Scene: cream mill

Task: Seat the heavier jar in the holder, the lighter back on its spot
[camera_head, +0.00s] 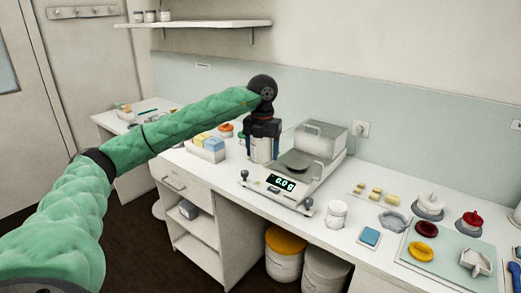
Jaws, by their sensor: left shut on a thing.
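My left gripper (262,146) points down behind the left part of the scale. It is shut on a pale, jar-like thing (260,153), largely covered by the fingers. I cannot tell whether this jar touches the counter. A white lidded jar (336,215) stands upright on the counter, right of the scale's front. The scale (302,172) has an empty dark round pan (293,162), and its display (282,184) appears to read 0.0 g. A grey ring-like piece (392,221) lies further right; I cannot tell whether it is the holder. My right gripper is not in view.
Yellowish pieces (375,194), a blue pad (370,237) and a mat (447,250) with red, yellow and white parts lie right. A shelf (200,25) hangs above.

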